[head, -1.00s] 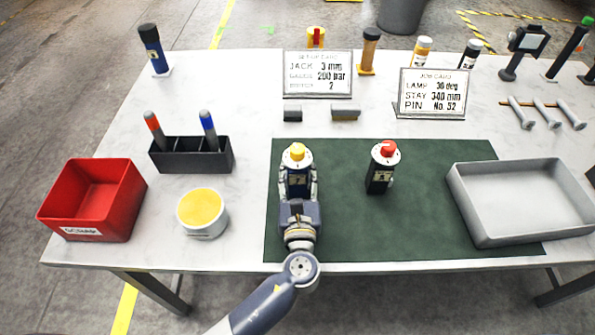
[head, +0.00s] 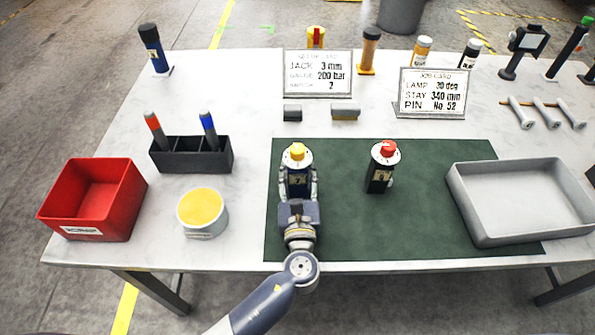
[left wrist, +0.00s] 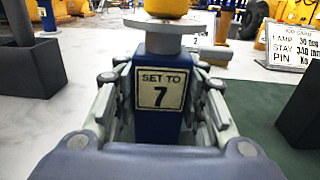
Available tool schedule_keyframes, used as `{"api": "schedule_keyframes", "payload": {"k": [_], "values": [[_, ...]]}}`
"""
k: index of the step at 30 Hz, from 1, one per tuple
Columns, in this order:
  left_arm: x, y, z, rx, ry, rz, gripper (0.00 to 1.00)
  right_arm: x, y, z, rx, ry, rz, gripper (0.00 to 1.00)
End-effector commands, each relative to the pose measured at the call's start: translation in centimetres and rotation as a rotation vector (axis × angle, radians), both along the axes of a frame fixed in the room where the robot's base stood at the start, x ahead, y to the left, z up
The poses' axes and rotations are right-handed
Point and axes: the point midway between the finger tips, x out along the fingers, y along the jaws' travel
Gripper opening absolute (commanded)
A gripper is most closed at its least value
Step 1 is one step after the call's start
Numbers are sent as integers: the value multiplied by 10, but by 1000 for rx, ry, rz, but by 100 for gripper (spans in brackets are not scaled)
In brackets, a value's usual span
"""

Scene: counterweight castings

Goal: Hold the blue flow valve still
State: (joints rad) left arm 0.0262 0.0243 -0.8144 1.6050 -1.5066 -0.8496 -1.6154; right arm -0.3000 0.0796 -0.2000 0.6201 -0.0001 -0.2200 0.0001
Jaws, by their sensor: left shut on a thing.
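The blue flow valve (head: 297,178) stands upright on the left part of the green mat (head: 340,235), with a yellow knob on a pale disc on top. My left gripper (head: 298,190) is shut on its body from the front. In the left wrist view the blue valve body (left wrist: 175,125) sits between the two fingers (left wrist: 165,100) and carries a plate reading "SET TO 7". The valve's lower part is hidden by the gripper. A dark valve with a red knob (head: 380,175) stands apart to the right on the mat. My right gripper does not show.
A red bin (head: 118,210), a yellow-topped round tin (head: 202,225) and a black pen holder (head: 175,160) stand left of the mat. A grey tray (head: 470,220) overlaps the mat's right side. Two cards (head: 318,95) (head: 405,105) stand behind. The mat between the valves is clear.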

Motion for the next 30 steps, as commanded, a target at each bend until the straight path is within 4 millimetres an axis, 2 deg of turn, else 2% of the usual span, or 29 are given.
{"api": "schedule_keyframes", "payload": {"k": [28, 29, 30], "values": [[-1, 0, -3, 0, 4, -1, 0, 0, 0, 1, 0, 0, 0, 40], [-1, 0, -5, 1, 8, -1, 33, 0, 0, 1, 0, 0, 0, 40], [-1, 0, -6, 1, 8, -1, 24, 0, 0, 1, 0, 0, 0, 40]]}}
